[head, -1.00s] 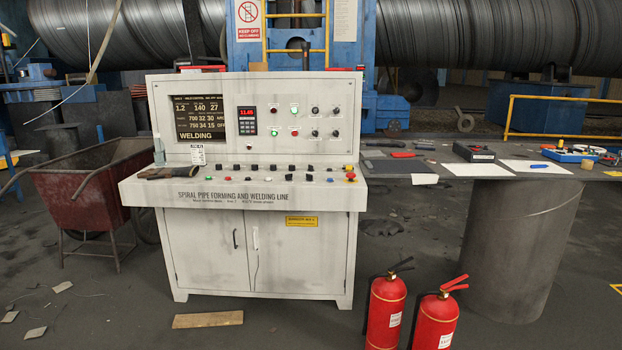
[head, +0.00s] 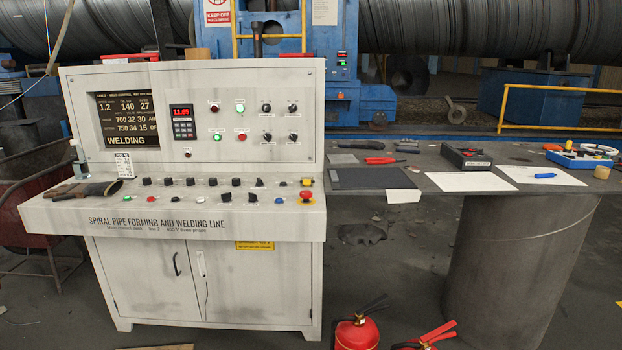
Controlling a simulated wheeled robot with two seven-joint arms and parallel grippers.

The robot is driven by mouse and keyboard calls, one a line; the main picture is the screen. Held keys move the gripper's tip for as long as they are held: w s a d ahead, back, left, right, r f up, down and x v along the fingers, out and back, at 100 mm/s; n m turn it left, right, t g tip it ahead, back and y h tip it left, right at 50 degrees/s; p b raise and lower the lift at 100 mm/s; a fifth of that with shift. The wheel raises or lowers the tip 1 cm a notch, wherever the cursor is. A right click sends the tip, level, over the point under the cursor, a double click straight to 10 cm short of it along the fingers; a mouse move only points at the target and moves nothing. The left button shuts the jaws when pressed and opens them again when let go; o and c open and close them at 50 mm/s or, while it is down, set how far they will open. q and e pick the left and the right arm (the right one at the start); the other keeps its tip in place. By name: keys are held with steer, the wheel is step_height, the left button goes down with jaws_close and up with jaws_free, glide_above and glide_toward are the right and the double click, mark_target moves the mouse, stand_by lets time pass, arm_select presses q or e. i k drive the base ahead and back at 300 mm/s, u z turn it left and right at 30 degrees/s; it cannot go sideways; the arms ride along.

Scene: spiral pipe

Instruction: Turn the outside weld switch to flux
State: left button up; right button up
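The white control console (head: 200,283) stands ahead, left of the middle, with its lettered front reading "spiral pipe forming and welding line". Its sloped desk carries a row of black switches (head: 212,182) and a lower row of coloured buttons and switches. The screen (head: 127,121) reads "WELDING". Labels beside the switches are too small to read, so I cannot tell which is the outside weld switch. Neither of my grippers is in view.
A red emergency button (head: 306,196) sits at the desk's right end. Gloves (head: 83,190) lie at its left. Two fire extinguishers (head: 357,332) stand on the floor at front right.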

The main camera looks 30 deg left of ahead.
mark_target(251, 197)
steer(key=u, duration=0.2)
steer(key=i, duration=1.05)
steer(key=u, duration=0.65)
